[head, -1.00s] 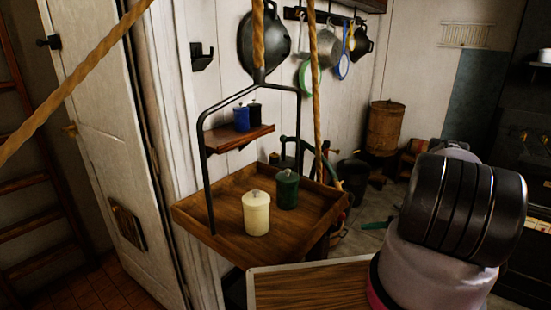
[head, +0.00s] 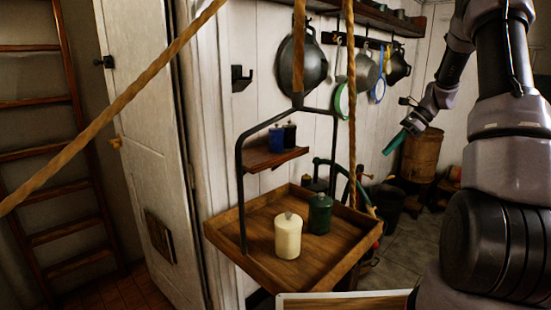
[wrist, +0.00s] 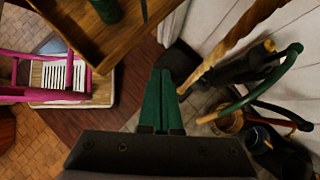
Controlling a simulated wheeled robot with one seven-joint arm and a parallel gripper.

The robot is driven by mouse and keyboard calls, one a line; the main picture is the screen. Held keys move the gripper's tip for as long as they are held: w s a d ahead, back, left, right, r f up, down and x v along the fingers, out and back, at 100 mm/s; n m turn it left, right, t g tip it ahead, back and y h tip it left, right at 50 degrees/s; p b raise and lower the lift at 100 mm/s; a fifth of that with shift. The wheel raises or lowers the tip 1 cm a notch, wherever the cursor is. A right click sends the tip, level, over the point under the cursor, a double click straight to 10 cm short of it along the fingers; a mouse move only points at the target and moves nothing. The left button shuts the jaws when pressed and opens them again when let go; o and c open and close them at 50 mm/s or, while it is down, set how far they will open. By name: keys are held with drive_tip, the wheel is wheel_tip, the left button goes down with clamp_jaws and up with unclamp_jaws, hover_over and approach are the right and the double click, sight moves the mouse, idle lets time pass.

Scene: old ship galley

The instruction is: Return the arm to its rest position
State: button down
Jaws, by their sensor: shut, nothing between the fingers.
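My arm (head: 512,150) rises along the right side of the head view. It bends over to my gripper (head: 394,144), which has green fingers and hangs in the air right of the hanging tray (head: 230,238). In the wrist view the green fingers of my gripper (wrist: 160,88) lie together, with nothing between them. The fingers point past the tray's edge (wrist: 145,30) towards the floor. No object touches the gripper in either view.
A cream canister (head: 288,238) and a green canister (head: 320,214) stand on the tray. Ropes (head: 351,100) hang near it. A small shelf (head: 270,156) holds blue and black canisters. Pans (head: 302,66) hang on the wall. A wooden barrel (head: 424,155) stands behind the gripper.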

drive_tip(key=s+a+r+n+t+h, duration=0.15)
drive_tip(key=s+a+r+n, duration=0.35)
drive_tip(key=r, duration=0.5)
drive_tip(key=s+a+r+n+t+h, duration=0.1)
drive_tip(key=s+a+r+n, duration=0.1)
drive_tip(key=s, duration=0.6)
drive_tip(key=s+a+r+n+t+h, duration=0.1)
drive_tip(key=s+a+r+n+t, duration=0.1)
drive_tip(key=s, duration=0.6)
drive_tip(key=s+a+r+n+t+h, duration=0.2)
drive_tip(key=s+a+r+n, duration=0.2)
drive_tip(key=s, duration=0.5)
drive_tip(key=shift+r+n, duration=0.6)
drive_tip(key=shift+n, duration=0.5)
